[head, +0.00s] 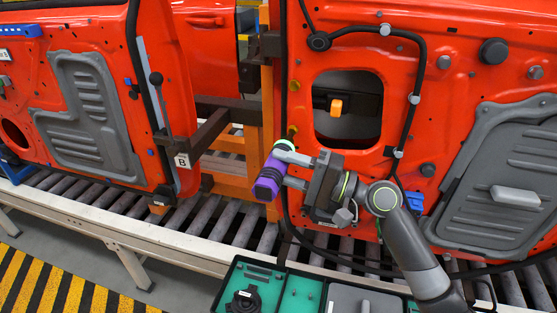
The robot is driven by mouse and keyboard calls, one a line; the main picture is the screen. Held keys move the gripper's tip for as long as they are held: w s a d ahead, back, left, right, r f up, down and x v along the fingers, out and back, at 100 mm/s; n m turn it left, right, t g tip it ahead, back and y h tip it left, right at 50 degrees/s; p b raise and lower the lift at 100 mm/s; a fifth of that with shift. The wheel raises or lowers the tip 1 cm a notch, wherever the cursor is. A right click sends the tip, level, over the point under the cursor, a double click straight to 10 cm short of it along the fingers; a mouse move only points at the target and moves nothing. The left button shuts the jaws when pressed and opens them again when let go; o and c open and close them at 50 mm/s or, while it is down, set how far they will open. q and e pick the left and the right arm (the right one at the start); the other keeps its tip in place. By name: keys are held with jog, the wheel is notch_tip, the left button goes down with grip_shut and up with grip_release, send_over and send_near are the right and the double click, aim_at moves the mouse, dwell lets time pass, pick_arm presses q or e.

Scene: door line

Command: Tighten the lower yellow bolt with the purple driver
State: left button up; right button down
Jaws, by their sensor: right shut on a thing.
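The purple driver (269,180) has a dark end and a pale green ring at its upper end. My right gripper (282,168) is shut on it, with the fingers across its body, in front of the left edge of the right-hand red door (455,85). A small yellow bolt (292,131) shows on that door edge, just above the driver's green end. Another small yellow bolt (294,86) is higher on the same edge. I cannot tell whether the driver touches the lower bolt. My left gripper is out of view.
An orange post (267,100) with dark brackets stands left of the door. A roller conveyor (232,225) runs below the doors. A green-lined tray (300,292) with dark parts is at the bottom. The door has an opening, a black cable and a grey panel (500,175).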

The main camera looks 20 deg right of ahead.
aim_at(282, 178)
jog(key=shift+s+a+r+p, duration=0.15)
jog(key=shift+s+a+p, duration=0.15)
jog(key=shift+s+a, duration=0.4)
jog(key=shift+s+a+r+p, duration=0.15)
jog(key=shift+s+a+p, duration=0.2)
jog(key=shift+s, duration=0.5)
jog(key=shift+s+a+f, duration=0.1)
jog(key=shift+s+a, duration=0.6)
jog(key=shift+s, duration=0.35)
jog(key=shift+f, duration=0.1)
